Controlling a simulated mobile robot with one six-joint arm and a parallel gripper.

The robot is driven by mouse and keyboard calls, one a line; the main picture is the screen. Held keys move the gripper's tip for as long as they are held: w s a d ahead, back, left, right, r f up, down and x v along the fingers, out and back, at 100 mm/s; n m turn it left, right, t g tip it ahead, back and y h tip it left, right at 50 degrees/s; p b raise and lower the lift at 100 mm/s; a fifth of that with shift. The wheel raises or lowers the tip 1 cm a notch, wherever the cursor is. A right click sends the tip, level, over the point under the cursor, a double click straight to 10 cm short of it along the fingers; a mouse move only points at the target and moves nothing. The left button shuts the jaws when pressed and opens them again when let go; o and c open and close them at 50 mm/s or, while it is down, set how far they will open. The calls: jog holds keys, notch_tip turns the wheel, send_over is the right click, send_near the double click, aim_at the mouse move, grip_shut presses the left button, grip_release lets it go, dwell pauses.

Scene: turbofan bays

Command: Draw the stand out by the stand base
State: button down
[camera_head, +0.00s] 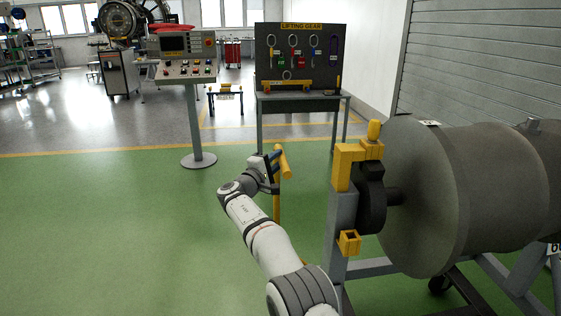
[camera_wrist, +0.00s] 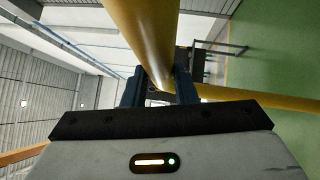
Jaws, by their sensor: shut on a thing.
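The stand (camera_head: 342,225) is a blue-grey frame on dark castors at the right, bearing a large grey drum-shaped engine (camera_head: 425,190). A yellow T-shaped handle (camera_head: 286,165) stands upright left of the stand, with a short crossbar on top of its post (camera_head: 277,205). Its lower end is hidden behind my arm, so I cannot see where it joins the stand base. My gripper (camera_head: 274,163) is shut on the yellow handle near its top. In the wrist view the yellow bar (camera_wrist: 142,30) runs between the fingers (camera_wrist: 160,90), and another yellow tube goes off right.
A control console (camera_head: 188,70) on a round-footed pedestal (camera_head: 199,159) stands ahead. Right of it is a lifting gear board (camera_head: 298,57) over a bench (camera_head: 300,97). The green floor (camera_head: 110,220) at left is clear up to a yellow line. A shutter (camera_head: 490,65) closes the right side.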

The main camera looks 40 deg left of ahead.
jog(key=c, duration=1.6)
grip_release()
jog(key=shift+w+d+r+m+h, duration=0.35)
jog(key=shift+w+d+r, duration=0.2)
jog(key=shift+w+d, duration=0.25)
jog(key=shift+o, duration=0.8)
jog(key=shift+w+d, duration=0.25)
jog(key=shift+d, duration=0.1)
jog(key=shift+o, duration=1.4)
jog(key=shift+f, duration=0.2)
jog(key=shift+s+a+f, duration=0.1)
jog(key=shift+s+a, duration=0.05)
jog(key=shift+s+f, duration=0.1)
jog(key=shift+s, duration=0.1)
jog(key=s+b, duration=0.1)
jog(key=s, duration=0.6)
jog(key=shift+s+f, duration=0.15)
jog(key=shift+f, duration=0.15)
